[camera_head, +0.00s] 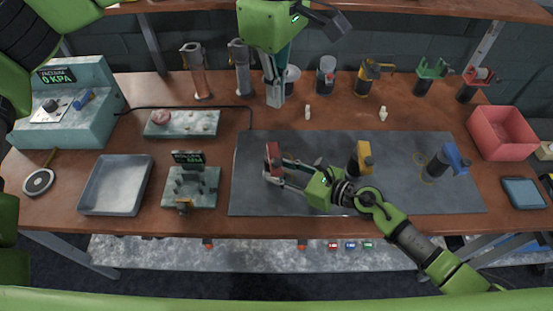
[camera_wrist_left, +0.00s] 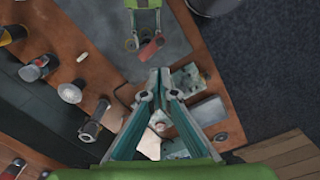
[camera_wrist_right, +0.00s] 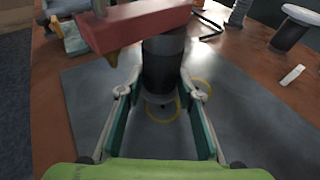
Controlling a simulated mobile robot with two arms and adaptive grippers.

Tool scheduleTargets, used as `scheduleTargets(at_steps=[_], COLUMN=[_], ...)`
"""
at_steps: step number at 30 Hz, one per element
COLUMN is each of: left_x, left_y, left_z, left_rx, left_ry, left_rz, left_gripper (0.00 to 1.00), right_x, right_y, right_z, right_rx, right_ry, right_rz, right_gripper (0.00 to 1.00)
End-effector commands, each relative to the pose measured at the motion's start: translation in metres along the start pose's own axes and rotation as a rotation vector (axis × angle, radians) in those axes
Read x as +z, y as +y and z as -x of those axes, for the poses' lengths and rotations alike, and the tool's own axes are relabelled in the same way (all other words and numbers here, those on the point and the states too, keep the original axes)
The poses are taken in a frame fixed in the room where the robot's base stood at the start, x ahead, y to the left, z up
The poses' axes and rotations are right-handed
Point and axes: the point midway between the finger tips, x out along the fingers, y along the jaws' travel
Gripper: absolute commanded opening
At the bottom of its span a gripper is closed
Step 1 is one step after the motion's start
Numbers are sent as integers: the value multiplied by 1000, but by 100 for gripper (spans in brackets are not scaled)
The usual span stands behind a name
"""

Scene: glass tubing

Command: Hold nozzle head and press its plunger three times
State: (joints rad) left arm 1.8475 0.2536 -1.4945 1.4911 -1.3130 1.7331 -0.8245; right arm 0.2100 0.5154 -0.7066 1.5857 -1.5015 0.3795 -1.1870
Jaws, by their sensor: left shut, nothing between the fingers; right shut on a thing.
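A nozzle head with a red top (camera_head: 273,155) and a dark cylindrical body is over the left part of the dark mat (camera_head: 310,145). My right gripper (camera_head: 271,176) is shut around its body from the right. In the right wrist view the red bar (camera_wrist_right: 135,22) tops the dark body (camera_wrist_right: 163,65), between the fingers. I cannot tell whether its base touches the mat. The red top also shows in the left wrist view (camera_wrist_left: 151,47). My left gripper (camera_head: 275,98) is shut and empty, pointing down behind the nozzle head, apart from it.
A yellow-topped nozzle (camera_head: 361,155) and a blue-topped one (camera_head: 447,163) stand on the mat. Several more devices line the back. The mat between the yellow and blue nozzles is clear.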

Motion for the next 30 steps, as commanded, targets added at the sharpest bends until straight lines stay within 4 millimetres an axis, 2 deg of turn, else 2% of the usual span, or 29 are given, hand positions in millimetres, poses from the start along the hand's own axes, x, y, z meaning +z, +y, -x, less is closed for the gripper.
scheduleTargets(at_steps=[4, 12, 13, 15, 25, 30], left_x=[0, 0, 0, 0, 0, 0], left_y=[0, 0, 0, 0, 0, 0], left_z=[11, 12, 12, 12, 12, 12], left_rx=[0, -1, -1, -1, -1, -1], left_ry=[-1, 0, 0, 0, 0, 0], left_rz=[0, -1, -1, -1, 0, 0], left_gripper=[0, 0, 0, 0, 0, 0], right_x=[-2, -2, -2, -2, -1, -1], right_y=[-1, 0, 0, 0, 0, -1], right_z=[0, 0, 0, 0, 1, 17], right_rx=[-1, -1, -1, -1, 0, -1], right_ry=[4, 4, 4, 4, 1, 3], right_rz=[-1, -1, -1, -1, 0, 1], right_gripper=[21, 21, 38, 53, 53, 53])
